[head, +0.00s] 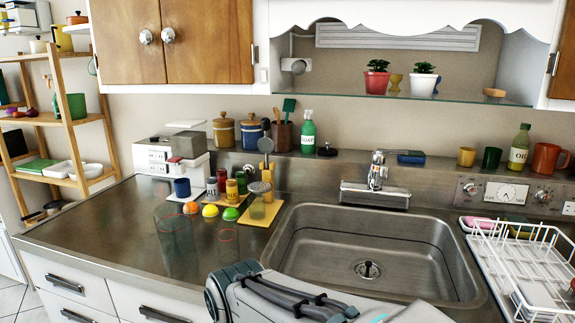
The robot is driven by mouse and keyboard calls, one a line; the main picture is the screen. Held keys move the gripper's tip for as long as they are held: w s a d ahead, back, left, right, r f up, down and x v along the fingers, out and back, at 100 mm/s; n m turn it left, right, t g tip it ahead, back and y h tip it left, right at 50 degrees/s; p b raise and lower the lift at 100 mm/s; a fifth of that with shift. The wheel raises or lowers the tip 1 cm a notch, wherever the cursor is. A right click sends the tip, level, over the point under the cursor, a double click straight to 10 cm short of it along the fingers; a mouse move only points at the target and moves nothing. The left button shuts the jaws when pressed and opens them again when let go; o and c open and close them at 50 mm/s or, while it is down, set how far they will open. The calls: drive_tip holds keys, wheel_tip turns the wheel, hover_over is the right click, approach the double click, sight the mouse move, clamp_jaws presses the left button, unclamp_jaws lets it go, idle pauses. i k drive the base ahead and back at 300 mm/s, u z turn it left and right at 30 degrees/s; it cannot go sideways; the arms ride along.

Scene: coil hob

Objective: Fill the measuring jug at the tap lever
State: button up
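Two clear, see-through vessels stand on the steel counter left of the sink: a taller one (175,240) with a red line around it, and one in front and to its right (228,252), also with a red line. I cannot tell which is the measuring jug; both look empty. The tap (377,175) is chrome, with its lever on top, mounted at the back of the steel sink (420,252). No water shows under it. My arm crosses the bottom middle, near the right-hand vessel and the sink's front edge. My gripper is not in view.
Cups, shakers and coloured balls crowd the counter behind the vessels, beside a board (262,213). A green soap bottle (308,133) stands on the back ledge. A white dish rack (530,265) is right of the sink.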

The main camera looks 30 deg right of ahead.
sight(405, 152)
drive_tip(key=z, duration=0.6)
drive_tip(key=k, duration=0.4)
drive_tip(key=z, duration=0.4)
